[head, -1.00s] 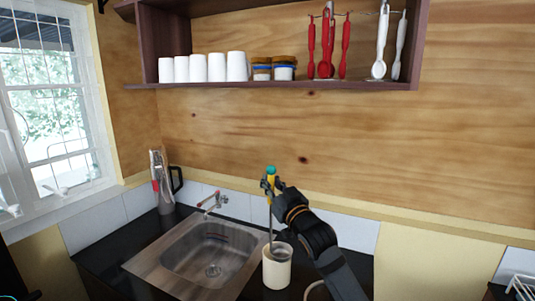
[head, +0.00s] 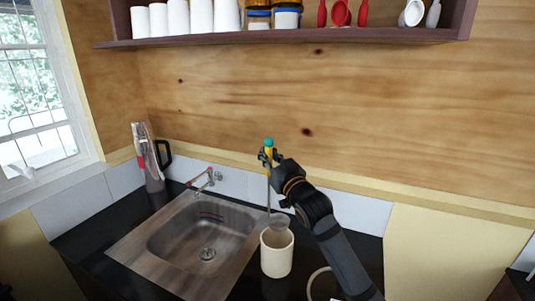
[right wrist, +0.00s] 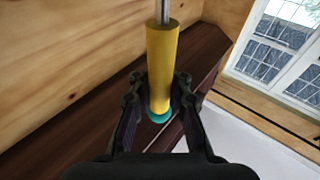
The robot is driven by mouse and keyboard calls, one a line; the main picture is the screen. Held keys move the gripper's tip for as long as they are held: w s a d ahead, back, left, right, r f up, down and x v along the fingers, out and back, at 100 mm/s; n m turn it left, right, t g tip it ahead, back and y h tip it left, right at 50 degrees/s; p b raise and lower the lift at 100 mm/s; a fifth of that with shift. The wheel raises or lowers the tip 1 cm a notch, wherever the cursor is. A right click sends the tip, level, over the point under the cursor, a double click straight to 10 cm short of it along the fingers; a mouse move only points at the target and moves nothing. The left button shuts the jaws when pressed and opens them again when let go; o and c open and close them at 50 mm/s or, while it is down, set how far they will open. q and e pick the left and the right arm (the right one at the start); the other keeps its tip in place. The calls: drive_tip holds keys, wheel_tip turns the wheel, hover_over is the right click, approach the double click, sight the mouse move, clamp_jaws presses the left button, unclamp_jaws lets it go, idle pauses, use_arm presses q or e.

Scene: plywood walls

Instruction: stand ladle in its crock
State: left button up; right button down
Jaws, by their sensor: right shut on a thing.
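The ladle has a yellow handle (head: 268,158) with a teal end, a thin metal shaft and a bowl (head: 279,222) at the bottom. It hangs nearly upright, bowl down. The cream crock (head: 276,262) stands on the dark counter, its mouth open upward. The bowl shows at the far edge of the crock's mouth; I cannot tell whether it is inside or just above. My right gripper (head: 267,157) is shut on the yellow handle near its teal end. In the right wrist view, the handle (right wrist: 161,70) lies between both fingers (right wrist: 160,100). My left gripper is not in view.
A steel sink (head: 200,240) with a tap (head: 205,180) is left of the crock. A jug (head: 152,165) stands in the back corner. A wall shelf (head: 300,37) with white cups (head: 178,17) is above. A pale cable or ring (head: 315,280) lies right of the crock.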

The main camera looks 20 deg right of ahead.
sight(269, 191)
drive_tip(key=shift+s+a+f+b, duration=0.15)
drive_tip(key=shift+f+b, duration=0.2)
drive_tip(key=shift+f, duration=0.2)
wheel_tip(269, 191, down, 4)
drive_tip(key=b, duration=0.2)
drive_tip(key=shift+r+b, duration=0.1)
drive_tip(key=shift+b, duration=0.25)
wheel_tip(269, 191, down, 3)
drive_tip(key=shift+s+b, duration=0.1)
drive_tip(key=shift+b, duration=0.9)
wheel_tip(269, 191, down, 2)
drive_tip(key=shift+f+b, duration=0.15)
drive_tip(key=shift+b, duration=0.55)
use_arm(q)
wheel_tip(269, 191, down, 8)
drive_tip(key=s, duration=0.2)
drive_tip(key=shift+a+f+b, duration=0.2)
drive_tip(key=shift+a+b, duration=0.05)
drive_tip(key=shift+b, duration=0.1)
use_arm(e)
drive_tip(key=shift+f, duration=0.65)
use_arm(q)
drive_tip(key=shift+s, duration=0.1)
use_arm(e)
drive_tip(key=c, duration=1.2)
unclamp_jaws()
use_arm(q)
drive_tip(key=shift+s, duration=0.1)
use_arm(e)
drive_tip(key=shift+s, duration=0.1)
